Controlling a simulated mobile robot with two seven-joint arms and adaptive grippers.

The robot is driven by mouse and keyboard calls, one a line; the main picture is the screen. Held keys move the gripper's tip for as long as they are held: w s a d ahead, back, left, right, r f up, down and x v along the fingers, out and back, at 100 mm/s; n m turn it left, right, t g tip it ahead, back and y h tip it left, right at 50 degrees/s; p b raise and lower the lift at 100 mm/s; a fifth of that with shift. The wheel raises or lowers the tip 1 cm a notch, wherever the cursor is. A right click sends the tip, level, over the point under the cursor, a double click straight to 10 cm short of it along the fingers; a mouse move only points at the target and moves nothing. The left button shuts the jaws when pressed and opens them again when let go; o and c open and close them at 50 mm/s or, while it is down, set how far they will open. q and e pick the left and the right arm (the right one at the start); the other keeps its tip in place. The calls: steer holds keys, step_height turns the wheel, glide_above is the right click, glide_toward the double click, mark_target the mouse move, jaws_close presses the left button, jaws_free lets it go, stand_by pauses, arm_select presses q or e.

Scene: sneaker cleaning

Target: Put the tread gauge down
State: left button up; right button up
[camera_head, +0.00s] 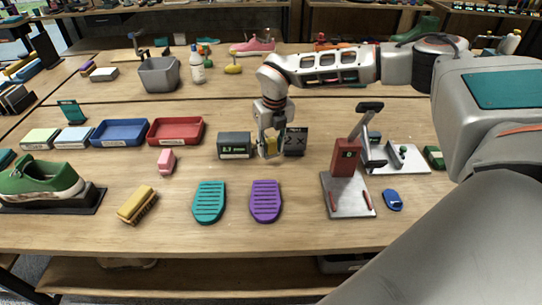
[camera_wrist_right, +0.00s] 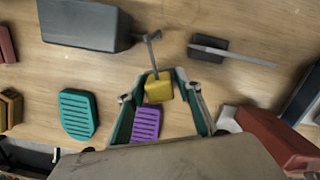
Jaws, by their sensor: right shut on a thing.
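My right gripper (camera_head: 270,148) is over the middle of the table, shut on the tread gauge, a yellow block (camera_head: 271,143) with a thin grey prong. In the right wrist view the yellow block (camera_wrist_right: 158,88) sits between the fingertips (camera_wrist_right: 164,80), with the prong pointing away. I cannot tell whether the gauge touches the table. A dark box with a lit display (camera_head: 235,146) stands just left of the gripper, and a black card marked "2 X" (camera_head: 295,141) stands just right. My left gripper is not in view.
A teal sole (camera_head: 209,202) and a purple sole (camera_head: 265,201) lie in front. A red press on a grey plate (camera_head: 347,190) stands to the right. Red (camera_head: 176,131) and blue (camera_head: 120,132) trays are left. Bare wood lies between the gripper and soles.

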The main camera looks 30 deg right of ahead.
mark_target(271, 157)
step_height(271, 157, down, 4)
steer(key=shift+r, duration=0.1)
steer(key=shift+f, duration=0.25)
steer(key=shift+f, duration=0.15)
steer(key=o, duration=1)
